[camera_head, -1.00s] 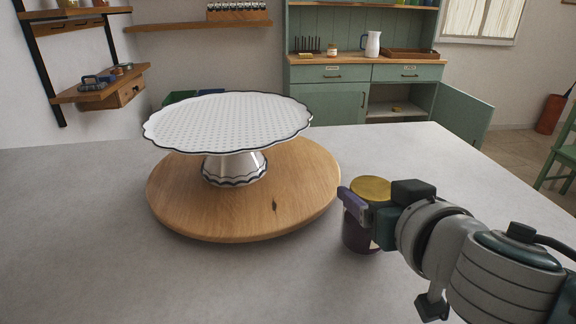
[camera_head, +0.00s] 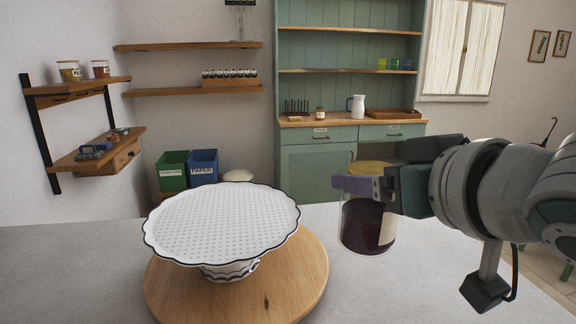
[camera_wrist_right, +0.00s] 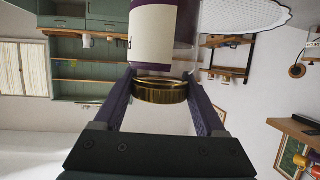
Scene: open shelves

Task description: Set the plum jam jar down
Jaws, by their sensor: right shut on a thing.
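The plum jam jar (camera_head: 366,222) is dark purple with a gold lid and a pale label. My right gripper (camera_head: 362,184) is shut on it near the lid and holds it upright, raised to the right of the cake stand. In the right wrist view the jar (camera_wrist_right: 152,45) shows with its gold lid (camera_wrist_right: 160,91) between the two fingers of my right gripper (camera_wrist_right: 165,95). My left gripper is not in view.
A white scalloped cake stand (camera_head: 222,222) stands on a round wooden board (camera_head: 290,285) on the grey table (camera_head: 60,275). Behind are a green dresser (camera_head: 318,165), wall shelves (camera_head: 190,92) and green and blue bins (camera_head: 203,166). The table left of the board is clear.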

